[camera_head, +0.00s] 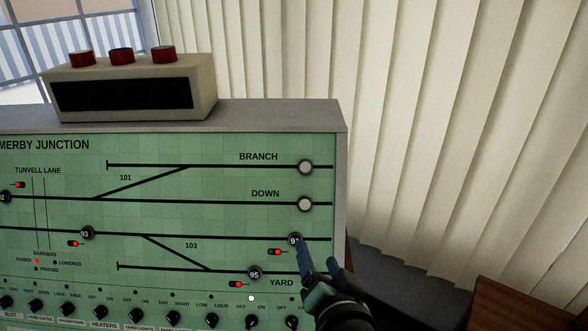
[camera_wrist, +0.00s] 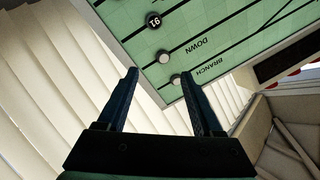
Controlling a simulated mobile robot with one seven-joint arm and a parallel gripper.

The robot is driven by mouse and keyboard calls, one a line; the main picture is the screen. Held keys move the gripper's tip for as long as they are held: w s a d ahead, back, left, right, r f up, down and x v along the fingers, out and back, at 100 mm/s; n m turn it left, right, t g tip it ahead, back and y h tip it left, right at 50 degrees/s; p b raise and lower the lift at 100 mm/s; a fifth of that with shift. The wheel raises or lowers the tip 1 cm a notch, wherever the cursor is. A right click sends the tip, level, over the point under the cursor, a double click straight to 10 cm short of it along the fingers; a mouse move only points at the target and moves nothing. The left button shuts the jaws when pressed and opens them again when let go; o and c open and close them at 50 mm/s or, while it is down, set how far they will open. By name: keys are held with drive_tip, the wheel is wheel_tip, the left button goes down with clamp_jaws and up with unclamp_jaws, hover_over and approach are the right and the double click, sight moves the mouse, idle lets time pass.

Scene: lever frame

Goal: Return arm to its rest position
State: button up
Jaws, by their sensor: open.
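My gripper (camera_head: 318,262) is at the lower right of the head view, in front of the right edge of the green signal panel (camera_head: 220,222). One finger overlaps the knob marked 91 (camera_head: 293,240) in that view and partly hides it. In the wrist view my gripper (camera_wrist: 160,75) has its two dark fingers spread apart with nothing between them. The panel shows beyond the fingertips there, tilted, with knob 91 (camera_wrist: 153,20) above and left of the fingers. I cannot tell whether a finger touches the panel.
A beige box (camera_head: 135,88) with several red buttons stands on top of the panel cabinet. Pale vertical blinds (camera_head: 430,110) hang at the right. A brown wooden piece (camera_head: 510,308) is at the lower right. A row of small black knobs (camera_head: 211,320) runs along the panel's bottom.

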wheel_tip(320, 180, up, 27)
drive_tip(key=s+a+n+t+h, duration=0.15)
drive_tip(key=n+t, duration=0.25)
drive_tip(key=t, duration=0.4)
drive_tip(key=s+a+r+n+t, duration=0.1)
drive_tip(key=s+r+t, duration=0.1)
drive_tip(key=s+r, duration=0.3)
drive_tip(key=s+a+r+n+t, duration=0.1)
drive_tip(key=s+r+t, duration=0.2)
drive_tip(key=s+r, duration=0.3)
wheel_tip(320, 180, up, 5)
drive_tip(key=shift+s+a+f, duration=0.15)
drive_tip(key=shift+a+f, duration=0.05)
drive_tip(key=shift+a, duration=0.15)
drive_tip(key=shift+h, duration=0.25)
drive_tip(key=shift+f, duration=0.1)
